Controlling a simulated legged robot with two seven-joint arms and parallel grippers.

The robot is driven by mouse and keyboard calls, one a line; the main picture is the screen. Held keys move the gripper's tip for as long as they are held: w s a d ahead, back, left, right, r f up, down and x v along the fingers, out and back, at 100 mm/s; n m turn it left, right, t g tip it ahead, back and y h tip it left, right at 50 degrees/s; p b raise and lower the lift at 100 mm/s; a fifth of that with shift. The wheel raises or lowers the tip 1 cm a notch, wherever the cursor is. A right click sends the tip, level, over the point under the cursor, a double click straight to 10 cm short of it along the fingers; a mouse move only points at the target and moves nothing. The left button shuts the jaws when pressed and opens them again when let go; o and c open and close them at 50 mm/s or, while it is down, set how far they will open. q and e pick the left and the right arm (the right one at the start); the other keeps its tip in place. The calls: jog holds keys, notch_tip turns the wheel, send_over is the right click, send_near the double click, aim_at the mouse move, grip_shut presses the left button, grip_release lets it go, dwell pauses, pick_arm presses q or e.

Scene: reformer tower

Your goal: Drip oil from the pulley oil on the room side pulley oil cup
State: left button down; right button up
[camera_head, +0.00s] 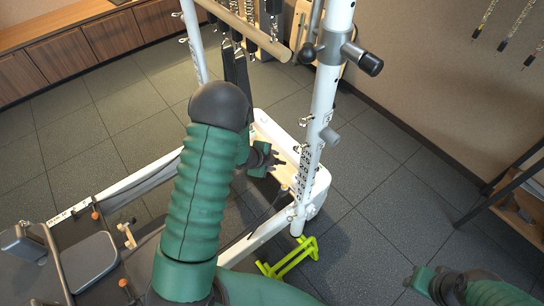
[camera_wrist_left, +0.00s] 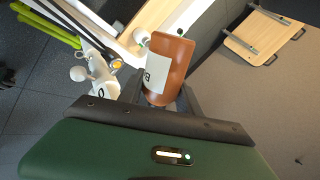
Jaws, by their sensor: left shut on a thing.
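My left gripper (camera_head: 268,158) is over the white-framed tray at the foot of the tower post. In the left wrist view its dark fingers are shut on a brown bottle (camera_wrist_left: 173,58) with a white label marked B. The bottle appears tilted and reaches out past the fingers. I take it to be the pulley oil. It is not clear in the head view. A white fitting with an orange disc (camera_wrist_left: 117,64) shows left of the bottle, apart from it. I cannot tell which part is the oil cup. My right gripper (camera_head: 416,280) is at the lower right, its fingers too small to judge.
The white tower post (camera_head: 322,110) stands just right of my left gripper. A wooden bar (camera_head: 243,27) and springs hang above. A bright green stand (camera_head: 290,257) is on the floor by the post. A dark-framed shelf (camera_head: 510,205) is at right. Tiled floor between is free.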

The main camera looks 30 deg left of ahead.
pick_arm(q)
jog(key=shift+r+n+h+p, duration=0.25)
jog(key=shift+h+p, duration=0.45)
jog(key=shift+p, duration=0.55)
jog(key=shift+f, duration=0.15)
